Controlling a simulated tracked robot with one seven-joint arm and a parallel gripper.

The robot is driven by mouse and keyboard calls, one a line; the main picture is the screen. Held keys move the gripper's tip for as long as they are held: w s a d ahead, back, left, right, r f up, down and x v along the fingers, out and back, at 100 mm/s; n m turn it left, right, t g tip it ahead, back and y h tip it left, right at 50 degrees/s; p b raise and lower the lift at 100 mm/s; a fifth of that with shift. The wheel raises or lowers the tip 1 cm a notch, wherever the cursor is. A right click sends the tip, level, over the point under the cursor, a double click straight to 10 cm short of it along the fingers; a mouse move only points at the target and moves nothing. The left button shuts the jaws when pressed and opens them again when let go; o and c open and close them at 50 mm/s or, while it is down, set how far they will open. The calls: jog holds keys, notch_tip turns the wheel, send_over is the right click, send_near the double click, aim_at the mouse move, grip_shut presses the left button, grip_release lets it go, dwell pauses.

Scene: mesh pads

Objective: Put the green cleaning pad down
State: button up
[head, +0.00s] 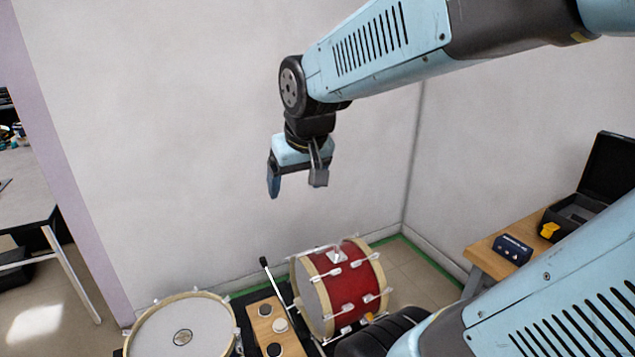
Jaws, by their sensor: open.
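My gripper (296,187) hangs from the arm with its fingers pointing down, in front of the bare wall. Its two fingers are apart, and nothing shows between them. It is above and behind the drums in the picture, well clear of them. I cannot make out a green cleaning pad in the head view; the only green I see is a thin strip (440,266) along the floor's edge by the wall.
A red drum (350,279), a white round drum (180,330) and a wooden box (264,318) with round knobs stand below. A wooden table (483,252) at right bears a dark blue box (512,249), a yellow item (549,230) and an open black case (606,170).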

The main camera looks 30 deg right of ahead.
jog(key=s+d+r, duration=0.1)
jog(key=s+r, duration=0.1)
jog(key=s, duration=0.5)
jog(key=shift+s+r+t, duration=0.25)
jog(key=shift+r+t, duration=0.05)
jog(key=shift+r, duration=0.1)
dwell(0.9)
